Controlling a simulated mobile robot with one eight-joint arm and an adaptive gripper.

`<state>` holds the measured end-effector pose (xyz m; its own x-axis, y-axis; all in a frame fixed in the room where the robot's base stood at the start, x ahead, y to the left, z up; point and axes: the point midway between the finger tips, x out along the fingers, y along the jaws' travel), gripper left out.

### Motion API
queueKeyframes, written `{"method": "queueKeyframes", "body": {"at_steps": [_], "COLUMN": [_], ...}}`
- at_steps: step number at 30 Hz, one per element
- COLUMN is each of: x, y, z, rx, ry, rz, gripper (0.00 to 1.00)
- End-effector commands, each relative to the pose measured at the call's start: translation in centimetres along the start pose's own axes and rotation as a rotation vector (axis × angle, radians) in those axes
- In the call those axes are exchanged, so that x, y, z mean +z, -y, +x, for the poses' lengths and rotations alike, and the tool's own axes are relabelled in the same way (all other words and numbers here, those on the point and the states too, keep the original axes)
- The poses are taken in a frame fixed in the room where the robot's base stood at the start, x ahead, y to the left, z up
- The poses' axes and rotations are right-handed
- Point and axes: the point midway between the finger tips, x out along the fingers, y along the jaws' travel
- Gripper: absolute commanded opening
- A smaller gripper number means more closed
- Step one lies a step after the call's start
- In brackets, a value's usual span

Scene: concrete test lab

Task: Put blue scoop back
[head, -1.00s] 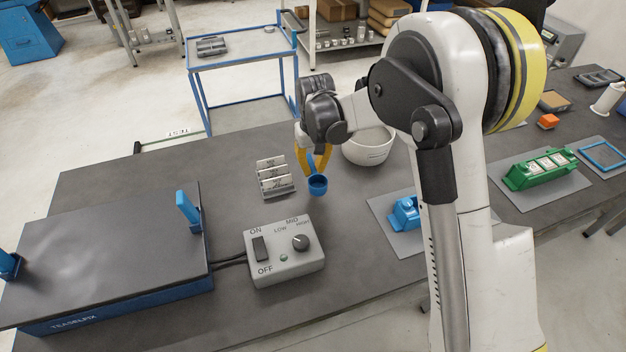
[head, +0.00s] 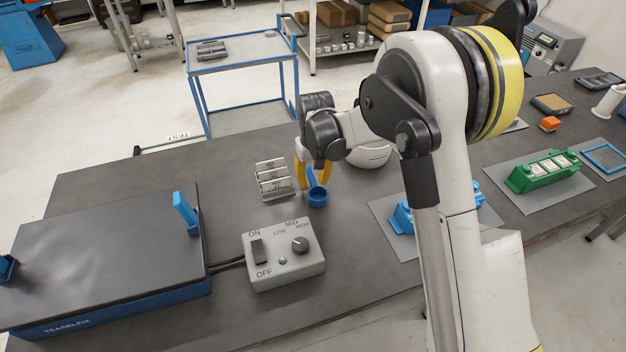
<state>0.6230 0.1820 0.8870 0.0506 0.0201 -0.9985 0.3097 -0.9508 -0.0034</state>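The blue scoop (head: 317,197) shows as a small round blue cup with a thin handle rising at its left. It is at the table (head: 371,239), just right of the card rack (head: 276,182). I cannot tell whether it touches the tabletop. My gripper (head: 314,185) points down with its yellow fingers on either side of the scoop's handle. The fingertips are too small and partly overlapped to tell whether they grip the handle or stand apart from it. A white bowl (head: 370,155) stands behind, partly hidden by my arm.
A control box (head: 283,262) with switch and knob sits in front of the scoop. A dark flat plate on a blue base (head: 110,305) is at left.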

Motion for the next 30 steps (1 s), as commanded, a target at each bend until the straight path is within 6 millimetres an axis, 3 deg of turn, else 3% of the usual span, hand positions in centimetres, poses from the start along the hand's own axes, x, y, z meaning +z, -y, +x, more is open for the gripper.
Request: {"method": "queueKeyframes", "body": {"at_steps": [7,15,21,30], "x": [0.0,0.0,0.0,0.1], "y": [0.0,0.0,0.0,-0.1], "z": [-1.9,-8.1,-11.4,-12.7], "rx": [0.0,0.0,0.0,0.0], "ry": [0.0,0.0,0.0,-0.003], "rz": [0.0,0.0,0.0,0.002], "gripper": [0.32,0.32,0.32,0.32]}}
